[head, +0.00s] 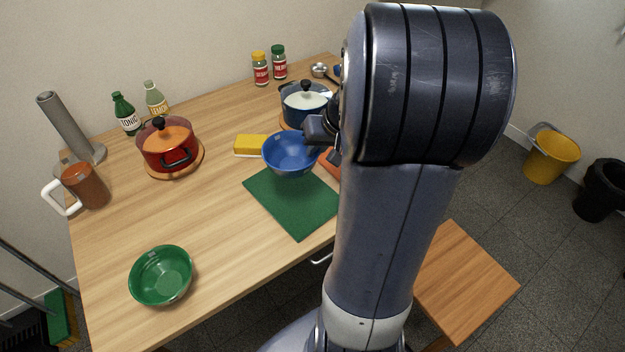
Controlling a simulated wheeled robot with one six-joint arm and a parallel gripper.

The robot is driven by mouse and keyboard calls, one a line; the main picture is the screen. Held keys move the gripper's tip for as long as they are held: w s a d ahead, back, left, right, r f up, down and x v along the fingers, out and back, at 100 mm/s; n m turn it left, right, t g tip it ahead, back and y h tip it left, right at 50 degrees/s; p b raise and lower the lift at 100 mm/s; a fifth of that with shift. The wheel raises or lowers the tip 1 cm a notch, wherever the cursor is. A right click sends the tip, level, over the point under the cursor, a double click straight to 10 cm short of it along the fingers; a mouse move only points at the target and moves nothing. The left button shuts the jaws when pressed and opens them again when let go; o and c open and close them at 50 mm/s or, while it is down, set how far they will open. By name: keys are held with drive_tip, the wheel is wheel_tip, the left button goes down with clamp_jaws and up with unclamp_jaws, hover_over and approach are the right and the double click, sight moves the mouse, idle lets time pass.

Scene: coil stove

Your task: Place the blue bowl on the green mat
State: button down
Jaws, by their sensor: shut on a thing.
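The blue bowl (288,158) is upright at the far edge of the green mat (295,208). It overlaps the mat's far corner in the picture; I cannot tell whether it touches the mat or is held just above it. My gripper (318,138) is shut on the bowl's right rim. My arm hides part of the gripper and the area to the right of the mat. Most of the mat is bare.
A yellow block (250,145) lies just left of the blue bowl. A dark blue pot (303,108) stands behind it. A red pot (167,150), a brown pitcher (88,187) and a green bowl (160,277) stand at left. The table's middle is clear.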

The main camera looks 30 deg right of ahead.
wheel_tip(320, 180, down, 9)
drive_tip(key=shift+r+b, duration=0.1)
drive_tip(key=shift+b, duration=0.55)
drive_tip(key=shift+f, duration=0.25)
drive_tip(key=c, duration=1.6)
unclamp_jaws()
drive_tip(key=shift+a+r, duration=0.1)
drive_tip(key=shift+r, duration=0.15)
drive_tip(key=shift+s+r, duration=0.1)
drive_tip(key=shift+r, duration=0.2)
drive_tip(key=p+v, duration=0.1)
drive_tip(key=v, duration=1)
drive_tip(key=shift+s+r, duration=0.1)
